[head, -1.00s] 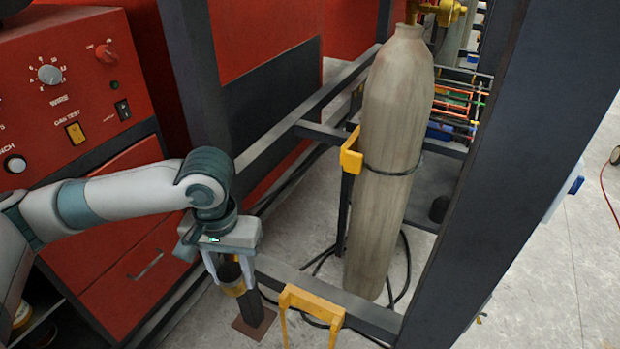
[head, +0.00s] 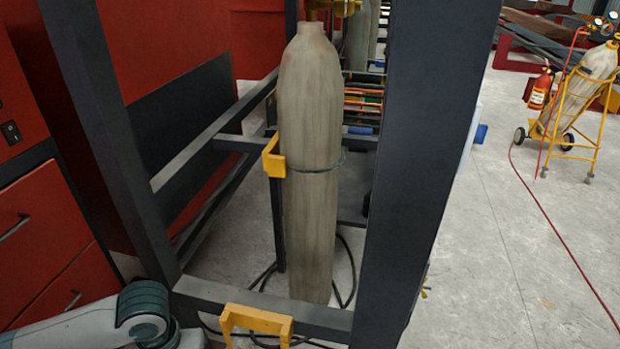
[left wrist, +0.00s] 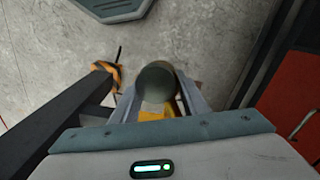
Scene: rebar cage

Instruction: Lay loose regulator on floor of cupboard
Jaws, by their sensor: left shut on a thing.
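My left gripper (left wrist: 158,108) shows in the left wrist view with both fingers around a dark, round-ended thing with yellow beside it. This looks like the regulator (left wrist: 156,80), and the gripper is shut on it above the concrete floor. In the head view only part of my left arm shows at the bottom left; its gripper and the held thing are below the picture. A red cabinet with drawers (head: 45,235) stands at the left. I cannot tell whether it is the cupboard; no open interior shows. My right gripper is not in view.
A tall grey gas cylinder (head: 312,190) stands inside a dark steel frame (head: 415,170). Yellow brackets (head: 256,322) sit on the frame's rails. Black hoses lie on the floor. At the right, a yellow cylinder cart (head: 575,105) stands beyond open floor.

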